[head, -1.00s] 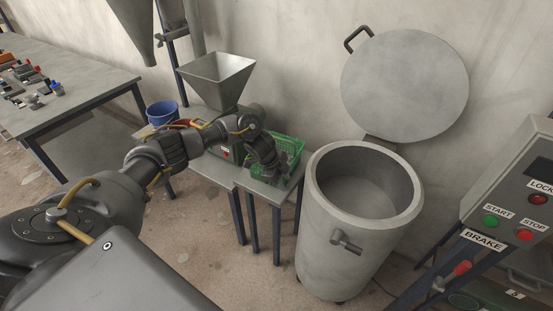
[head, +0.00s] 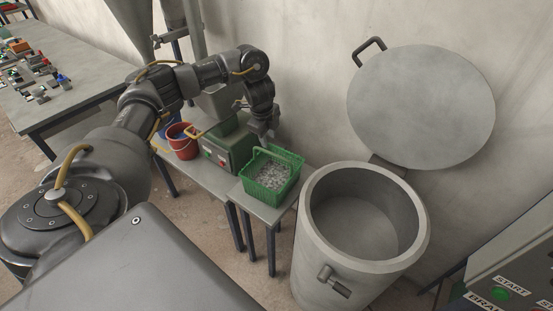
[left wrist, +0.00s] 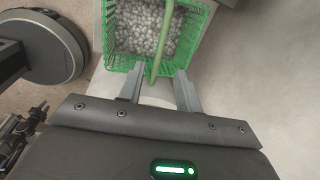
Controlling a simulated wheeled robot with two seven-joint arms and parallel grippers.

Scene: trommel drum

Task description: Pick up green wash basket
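The green wash basket (head: 268,188) stands on a small grey table and is filled with small grey pieces. In the left wrist view the basket (left wrist: 113,52) lies just ahead of the fingers, with its green handle (left wrist: 163,42) arching over the contents. My left gripper (head: 264,139) is above the back of the basket, pointing down. Its two fingers (left wrist: 158,88) are spread apart, and the near end of the handle shows in line with the gap. I cannot tell whether the handle is between them in depth. My right gripper is not in view.
The open drum (head: 322,235) stands right of the basket, its round lid (head: 420,105) raised. A control panel (head: 525,275) is at the lower right.

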